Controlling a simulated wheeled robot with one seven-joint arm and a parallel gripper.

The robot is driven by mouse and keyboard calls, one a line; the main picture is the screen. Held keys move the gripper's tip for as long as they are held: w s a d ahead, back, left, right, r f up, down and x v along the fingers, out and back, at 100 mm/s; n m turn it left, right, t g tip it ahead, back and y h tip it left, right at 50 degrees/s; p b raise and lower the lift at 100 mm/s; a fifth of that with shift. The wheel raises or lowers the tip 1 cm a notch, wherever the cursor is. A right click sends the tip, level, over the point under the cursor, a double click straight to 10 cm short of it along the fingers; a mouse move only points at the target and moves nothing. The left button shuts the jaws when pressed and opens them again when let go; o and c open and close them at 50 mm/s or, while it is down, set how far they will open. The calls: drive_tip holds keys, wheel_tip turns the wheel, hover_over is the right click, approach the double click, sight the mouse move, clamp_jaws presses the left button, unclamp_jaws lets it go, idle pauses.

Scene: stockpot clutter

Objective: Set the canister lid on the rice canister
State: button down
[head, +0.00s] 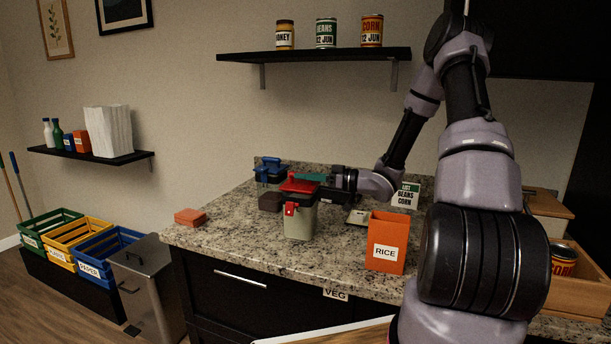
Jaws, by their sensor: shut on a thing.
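A grey-green canister (300,222) stands upright on the granite counter, with a red latch-like piece on its front. A red lid (298,187) is at the top of this canister. I cannot tell whether it is seated on the rim or slightly above it. My gripper (313,179) reaches in from the right, low over the counter, and is shut on the red lid. Its fingertips are small and partly hidden. No label shows on the canister; the RICE label is on an open orange box (387,239) to its right.
A blue-lidded container (270,170) and a dark block (270,202) stand close behind and left. Orange-red blocks (190,217) lie at the counter's left. A sign (408,193) stands behind the orange box. A wooden crate (574,283) holds a can at right. The front-left counter is clear.

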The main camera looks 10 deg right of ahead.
drive_tip(key=shift+f, duration=0.3)
drive_tip(key=c, duration=0.6)
unclamp_jaws()
